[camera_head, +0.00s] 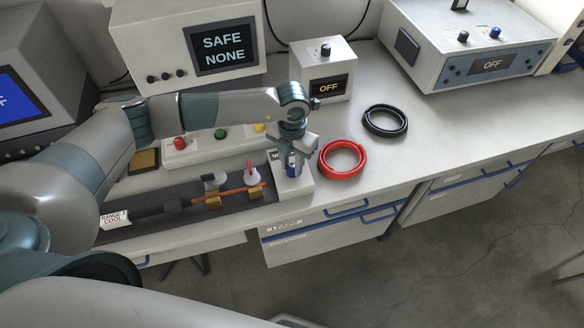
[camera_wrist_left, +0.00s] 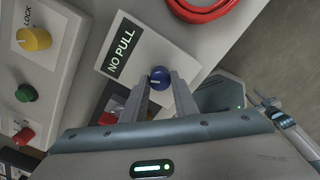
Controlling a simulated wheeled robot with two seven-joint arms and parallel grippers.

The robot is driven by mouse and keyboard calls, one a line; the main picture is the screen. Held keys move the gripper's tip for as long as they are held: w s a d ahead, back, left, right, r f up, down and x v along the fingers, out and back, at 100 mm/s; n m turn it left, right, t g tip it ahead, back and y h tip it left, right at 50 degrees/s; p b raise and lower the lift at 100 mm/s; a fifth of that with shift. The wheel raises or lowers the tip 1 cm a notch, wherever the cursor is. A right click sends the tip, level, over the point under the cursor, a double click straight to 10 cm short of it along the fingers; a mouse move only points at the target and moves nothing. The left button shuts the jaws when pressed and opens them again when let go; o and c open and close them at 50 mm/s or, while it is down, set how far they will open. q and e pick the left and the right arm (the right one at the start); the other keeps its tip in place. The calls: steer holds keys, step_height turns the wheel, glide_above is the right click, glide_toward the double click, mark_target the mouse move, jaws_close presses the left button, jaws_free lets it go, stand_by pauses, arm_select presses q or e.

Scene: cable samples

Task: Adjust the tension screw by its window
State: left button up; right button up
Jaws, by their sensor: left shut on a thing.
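The tension screw is a blue knob (camera_wrist_left: 159,76) with a pale pointer mark, on a white block (camera_head: 299,188) at the right end of the cable fixture. Its window (camera_wrist_left: 121,44) reads "NO PULL" in the left wrist view; in the head view the gripper hides most of it. My left gripper (camera_head: 291,168) points down over the block and is shut on the knob, one finger on each side. The fingers (camera_wrist_left: 166,95) also show in the left wrist view.
A red cable coil (camera_head: 326,166) lies just right of the block, with a black coil (camera_head: 367,122) behind it. A button box (camera_head: 187,157) stands behind the fixture. A clamped cable sample (camera_head: 232,194) runs left. A monitor (camera_head: 224,46) reads "SAFE NONE".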

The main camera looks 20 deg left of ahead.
arm_select(q)
steer(key=m+b, duration=0.2)
steer(key=shift+f+b, duration=0.25)
steer(key=shift+b, duration=0.1)
steer(key=shift+r+m+b, duration=0.2)
steer(key=shift+m+b, duration=0.6)
steer(key=shift+b, duration=0.05)
steer(key=shift+r, duration=0.1)
steer(key=o, duration=1.1)
steer(key=shift+c, duration=0.2)
steer(key=shift+r, duration=0.15)
